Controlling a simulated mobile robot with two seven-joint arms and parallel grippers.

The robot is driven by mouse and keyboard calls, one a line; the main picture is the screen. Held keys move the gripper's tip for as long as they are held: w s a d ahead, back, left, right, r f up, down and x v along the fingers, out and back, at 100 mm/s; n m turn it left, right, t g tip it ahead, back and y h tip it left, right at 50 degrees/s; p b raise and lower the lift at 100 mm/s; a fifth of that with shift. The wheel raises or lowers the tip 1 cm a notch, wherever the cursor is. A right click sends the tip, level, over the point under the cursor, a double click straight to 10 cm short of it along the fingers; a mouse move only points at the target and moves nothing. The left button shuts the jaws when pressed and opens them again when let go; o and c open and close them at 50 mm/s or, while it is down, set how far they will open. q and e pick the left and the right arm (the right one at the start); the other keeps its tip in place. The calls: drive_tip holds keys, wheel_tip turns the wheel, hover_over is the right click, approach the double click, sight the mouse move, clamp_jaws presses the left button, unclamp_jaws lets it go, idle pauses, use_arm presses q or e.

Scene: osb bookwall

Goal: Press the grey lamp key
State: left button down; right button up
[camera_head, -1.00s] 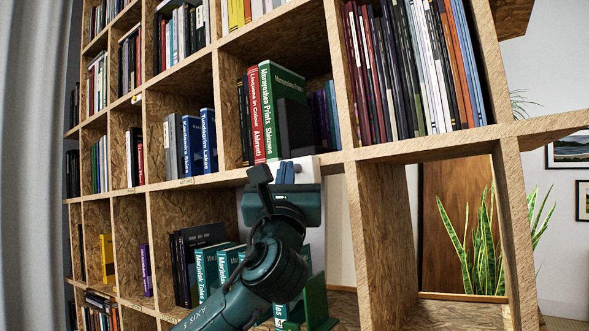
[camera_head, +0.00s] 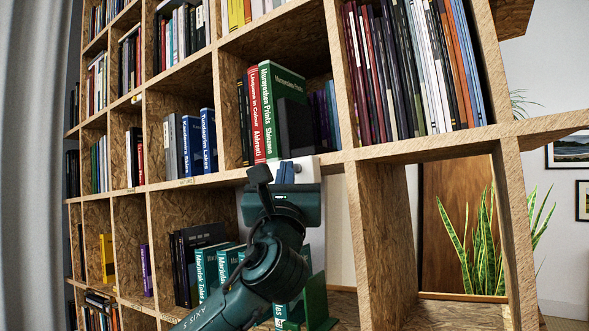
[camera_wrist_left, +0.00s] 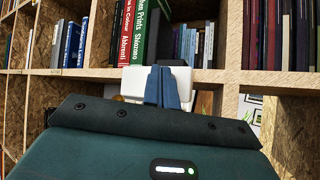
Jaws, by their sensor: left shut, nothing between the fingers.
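My left gripper (camera_head: 284,172) is shut and empty, in front of the bookshelf. Its blue fingers also show close together in the left wrist view (camera_wrist_left: 165,88), pointing at a white panel (camera_wrist_left: 133,84) at the shelf's front edge. The white panel shows behind the fingers in the head view (camera_head: 309,171). The fingers and wrist cover much of it. I cannot make out a grey lamp key; it may be hidden behind the fingers. Whether the fingertips touch the panel I cannot tell. My right gripper is not in view.
The wooden bookshelf (camera_head: 375,152) fills most of the view. Green books (camera_head: 279,95) and a red book (camera_head: 257,115) stand just above the gripper, with teal books (camera_head: 206,276) below left. An open bay and a plant (camera_head: 485,245) are at the right.

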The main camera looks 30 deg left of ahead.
use_arm(q)
drive_tip(key=shift+w, duration=0.1)
drive_tip(key=shift+w+p, duration=0.3)
drive_tip(key=shift+w, duration=0.05)
idle(0.6)
drive_tip(key=shift+s, duration=0.45)
drive_tip(key=s, duration=0.6)
drive_tip(key=shift+a+p, duration=0.25)
drive_tip(key=shift+p, duration=0.05)
idle(0.4)
